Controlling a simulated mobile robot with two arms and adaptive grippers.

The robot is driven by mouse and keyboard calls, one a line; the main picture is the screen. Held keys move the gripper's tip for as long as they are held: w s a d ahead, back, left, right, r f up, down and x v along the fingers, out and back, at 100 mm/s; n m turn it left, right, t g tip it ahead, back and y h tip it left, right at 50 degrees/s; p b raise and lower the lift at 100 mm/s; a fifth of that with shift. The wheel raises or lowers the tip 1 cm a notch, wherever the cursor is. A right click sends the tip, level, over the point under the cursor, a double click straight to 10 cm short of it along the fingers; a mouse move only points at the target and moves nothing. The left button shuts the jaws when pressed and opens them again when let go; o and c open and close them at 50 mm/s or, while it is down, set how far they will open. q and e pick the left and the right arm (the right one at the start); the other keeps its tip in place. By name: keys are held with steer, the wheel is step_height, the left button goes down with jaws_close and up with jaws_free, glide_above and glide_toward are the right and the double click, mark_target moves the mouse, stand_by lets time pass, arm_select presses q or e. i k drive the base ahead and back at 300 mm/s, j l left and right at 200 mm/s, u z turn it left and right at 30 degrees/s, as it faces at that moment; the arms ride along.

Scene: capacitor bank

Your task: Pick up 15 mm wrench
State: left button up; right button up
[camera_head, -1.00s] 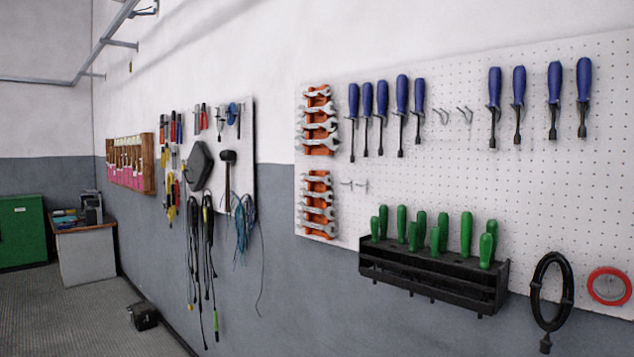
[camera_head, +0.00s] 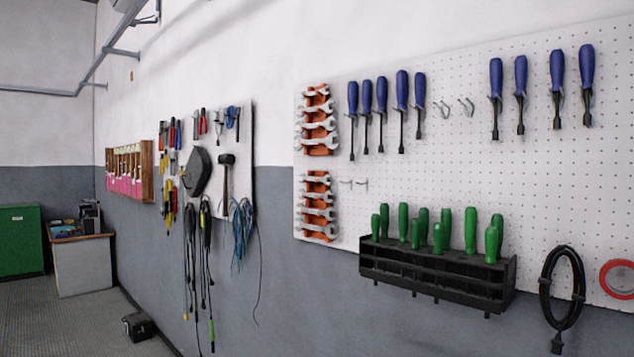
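Several open-ended wrenches sit in two orange racks on the white pegboard. The upper rack (camera_head: 318,148) holds wrenches (camera_head: 318,125) stacked one above another. The lower rack (camera_head: 317,179) hangs just below it with more wrenches (camera_head: 317,212). Size marks are too small to read, so I cannot tell which one is the 15 mm wrench. Neither of my grippers shows in this view.
Blue screwdrivers (camera_head: 402,90) hang right of the racks. A black holder (camera_head: 430,277) with green-handled tools juts from the board below. A second tool board (camera_head: 240,150) with hanging cables is farther left.

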mark_target(325, 180)
steer(key=i+z, duration=0.1)
steer(key=i, duration=0.35)
steer(key=i+j+z, duration=0.15)
steer(key=i, duration=0.25)
steer(key=i+j+z, duration=0.1)
steer(key=i, duration=0.35)
